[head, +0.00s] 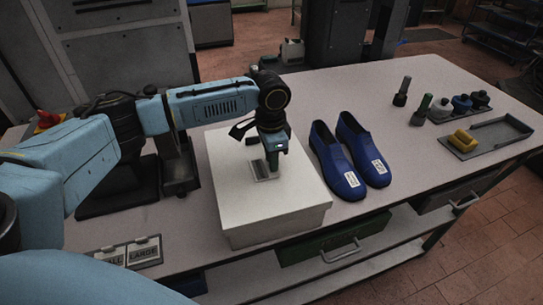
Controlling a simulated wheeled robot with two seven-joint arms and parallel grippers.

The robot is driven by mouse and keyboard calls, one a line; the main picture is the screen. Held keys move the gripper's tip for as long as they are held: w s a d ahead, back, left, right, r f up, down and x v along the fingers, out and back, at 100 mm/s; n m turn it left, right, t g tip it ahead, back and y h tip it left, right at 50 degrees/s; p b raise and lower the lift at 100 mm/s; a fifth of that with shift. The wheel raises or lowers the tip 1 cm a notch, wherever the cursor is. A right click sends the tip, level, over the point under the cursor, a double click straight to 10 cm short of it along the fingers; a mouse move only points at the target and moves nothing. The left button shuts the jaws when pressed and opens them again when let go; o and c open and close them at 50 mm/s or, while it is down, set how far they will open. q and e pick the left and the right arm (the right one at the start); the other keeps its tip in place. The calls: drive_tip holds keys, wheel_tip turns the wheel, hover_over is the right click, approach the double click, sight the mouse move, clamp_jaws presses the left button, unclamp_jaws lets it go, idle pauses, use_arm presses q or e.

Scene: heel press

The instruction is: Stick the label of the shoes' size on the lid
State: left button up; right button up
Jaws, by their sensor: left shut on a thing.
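A white shoe box with its lid on (285,197) stands on the bench. A pair of blue shoes (340,160) stands to its right, each with a white tag whose print is too small to read. My left gripper (270,158) is over the lid, shut on a small grey label (261,171). The label is at the lid's top; I cannot tell whether it touches, and its print is unreadable. Two other labels lie at the bench's front left: one reads LARGE (144,251), and the other (109,257) shows only "LL". My right gripper is not in view.
A grey tray (503,131) with a yellow item (461,140) is at the right, near dark-capped pots (462,104) and two dark upright tools (402,91). A green drawer (330,240) is below the bench front.

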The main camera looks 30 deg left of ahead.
use_arm(q)
drive_tip(key=shift+s+f+p, duration=0.15)
drive_tip(key=shift+f+p, duration=0.1)
drive_tip(key=shift+p, duration=0.15)
idle(0.8)
drive_tip(key=o, duration=0.9)
drive_tip(key=shift+c, duration=0.2)
drive_tip(key=shift+o, duration=0.3)
drive_tip(key=o, duration=0.4)
drive_tip(key=shift+r, duration=0.1)
